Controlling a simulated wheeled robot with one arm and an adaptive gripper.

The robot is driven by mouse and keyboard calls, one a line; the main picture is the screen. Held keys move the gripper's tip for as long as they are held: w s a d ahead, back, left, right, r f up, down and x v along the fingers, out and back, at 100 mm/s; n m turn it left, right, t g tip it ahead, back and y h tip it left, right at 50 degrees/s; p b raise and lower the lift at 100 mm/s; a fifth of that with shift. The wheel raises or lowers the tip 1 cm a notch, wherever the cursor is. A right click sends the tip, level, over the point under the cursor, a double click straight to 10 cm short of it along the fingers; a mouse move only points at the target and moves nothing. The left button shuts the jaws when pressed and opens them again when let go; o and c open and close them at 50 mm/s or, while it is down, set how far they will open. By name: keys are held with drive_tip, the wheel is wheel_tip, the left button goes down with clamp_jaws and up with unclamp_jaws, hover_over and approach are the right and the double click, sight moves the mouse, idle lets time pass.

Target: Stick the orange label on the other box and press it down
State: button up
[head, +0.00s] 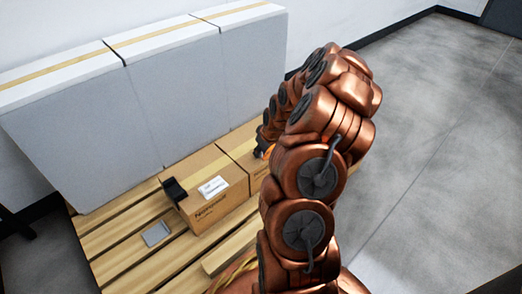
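Two cardboard boxes stand side by side on the pallet. The nearer box (208,208) has a white label (213,187) on its top and dark print on its side. The other box (236,141) is behind it to the right, partly hidden by my arm. A small orange patch (264,151), which looks like the orange label, shows at the end of my arm over the other box. I cannot tell if it is held or touches the box. My gripper (261,147) is mostly hidden there, and its fingers cannot be made out.
A black object (174,189) sits at the nearer box's left edge. A flat grey piece (157,234) lies on the wooden pallet (120,236). Tall grey-white blocks (180,92) with tan tape stand behind the boxes. The grey floor (440,150) at right is clear.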

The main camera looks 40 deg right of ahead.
drive_tip(key=shift+o, duration=0.8)
drive_tip(key=shift+r+p, duration=1.65)
drive_tip(key=shift+r, duration=1.9)
drive_tip(key=shift+c, duration=0.4)
